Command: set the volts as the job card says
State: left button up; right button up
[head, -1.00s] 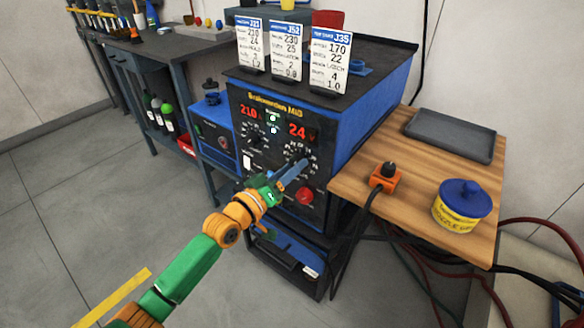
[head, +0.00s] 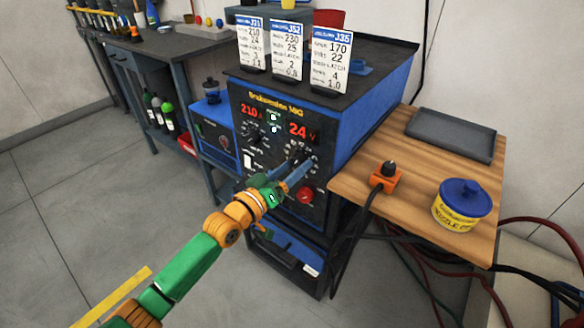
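The blue and black welding machine (head: 345,135) stands in the middle, its front panel towards me. Its left red display (head: 251,112) reads 210 and its right red display (head: 302,131) reads 24 V. The volts knob (head: 301,156) sits below the right display, partly hidden by my gripper. Three job cards stand on top: J21 (head: 252,48) with 210 and 24, J52 (head: 286,50) with 230 and 25, J35 (head: 330,60) with 170 and 22. My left gripper (head: 296,170) points at the volts knob, its fingertips at or close to it; contact and finger gap are unclear. My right gripper is out of view.
A wooden side table (head: 410,190) on the right holds a grey tray (head: 450,135), an orange holder (head: 386,178) and a yellow tub with a blue lid (head: 461,206). Cables hang below it. A red knob (head: 305,195) is just below my gripper.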

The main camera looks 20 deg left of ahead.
pick_arm(q)
jog(key=p+v, duration=0.1)
jog(key=v, duration=0.6)
dwell(0.5)
